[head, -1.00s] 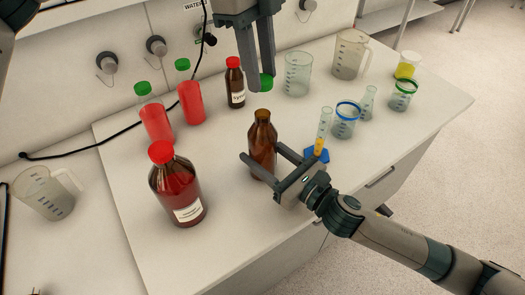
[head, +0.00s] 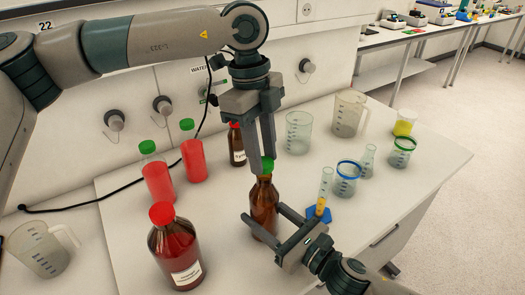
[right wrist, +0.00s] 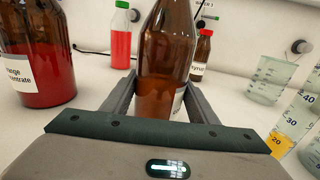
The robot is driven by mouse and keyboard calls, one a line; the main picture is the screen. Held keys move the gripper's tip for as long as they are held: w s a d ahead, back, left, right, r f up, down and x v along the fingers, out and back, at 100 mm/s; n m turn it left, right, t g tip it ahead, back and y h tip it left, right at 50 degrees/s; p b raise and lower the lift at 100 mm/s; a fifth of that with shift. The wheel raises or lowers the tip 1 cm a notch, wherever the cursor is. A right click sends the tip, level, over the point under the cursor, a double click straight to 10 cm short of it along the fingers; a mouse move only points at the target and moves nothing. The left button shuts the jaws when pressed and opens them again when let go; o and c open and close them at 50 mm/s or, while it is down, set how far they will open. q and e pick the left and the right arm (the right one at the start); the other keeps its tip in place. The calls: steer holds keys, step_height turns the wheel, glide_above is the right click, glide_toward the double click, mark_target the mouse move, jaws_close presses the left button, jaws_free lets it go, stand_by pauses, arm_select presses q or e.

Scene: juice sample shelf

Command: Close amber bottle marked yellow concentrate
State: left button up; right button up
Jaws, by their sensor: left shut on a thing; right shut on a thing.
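The amber bottle (head: 263,203) stands upright on the bench, and it also shows large in the right wrist view (right wrist: 165,60). Only an edge of its white label shows, so I cannot read it. My right gripper (head: 262,212) is shut around the bottle's body, one finger on each side. The green cap (head: 267,166) is at the bottle's mouth, directly above the neck. My left gripper (head: 262,158) points straight down and is shut on the cap. I cannot tell whether the cap is threaded on.
A red-capped bottle of red liquid (head: 175,250) stands at front left. Two green-capped red bottles (head: 158,183) (head: 193,160) and a small red-capped brown bottle (head: 236,150) stand behind. A blue-footed cylinder (head: 324,190), a blue-rimmed beaker (head: 346,180) and other glassware stand to the right.

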arm_select(q)
steer(key=shift+f, duration=0.9)
steer(key=shift+f, duration=0.6)
stand_by(0.6)
